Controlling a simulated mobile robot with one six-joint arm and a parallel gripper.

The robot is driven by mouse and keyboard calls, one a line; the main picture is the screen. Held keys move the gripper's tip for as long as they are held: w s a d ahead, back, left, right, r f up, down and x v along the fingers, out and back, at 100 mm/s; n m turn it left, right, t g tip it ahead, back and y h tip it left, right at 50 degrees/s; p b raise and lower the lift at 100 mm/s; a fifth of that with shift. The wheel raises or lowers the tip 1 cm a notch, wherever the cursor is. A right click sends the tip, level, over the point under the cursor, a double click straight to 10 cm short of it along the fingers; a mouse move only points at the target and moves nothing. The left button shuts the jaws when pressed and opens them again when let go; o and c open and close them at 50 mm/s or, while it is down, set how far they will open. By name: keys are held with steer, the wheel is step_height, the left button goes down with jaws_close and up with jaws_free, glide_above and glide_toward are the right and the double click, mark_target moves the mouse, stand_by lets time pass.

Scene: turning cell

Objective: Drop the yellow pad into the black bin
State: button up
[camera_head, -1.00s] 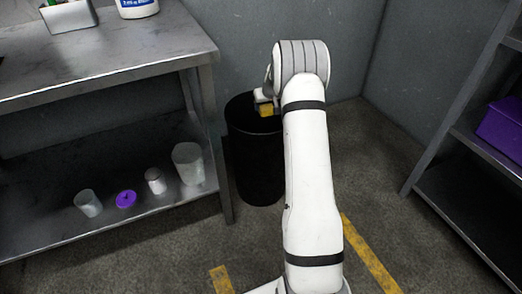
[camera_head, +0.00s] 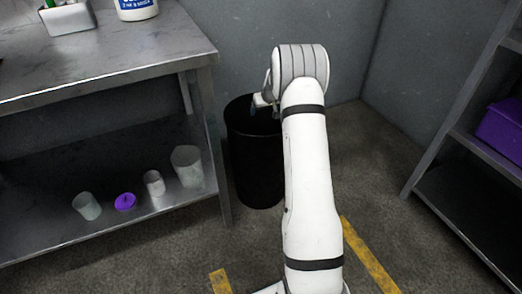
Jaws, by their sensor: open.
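The black bin (camera_head: 257,165) stands on the floor by the back wall, just right of the metal bench. My gripper (camera_head: 257,107) is at the bin's open top, partly hidden behind my own arm. It is open, and no yellow shows at it. The yellow pad is not in view now. The inside of the bin is dark, and its bottom cannot be seen.
A metal bench (camera_head: 120,85) stands at left, with a white bottle (camera_head: 136,8) and a white tray (camera_head: 68,18) on top. Cups and a purple lid (camera_head: 125,202) are on its lower shelf. A shelf at right holds a purple box (camera_head: 505,130).

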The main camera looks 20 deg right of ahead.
steer(key=p+v, duration=0.2)
steer(key=v, duration=0.5)
steer(key=shift+s+r, duration=0.15)
steer(key=shift+r, duration=0.15)
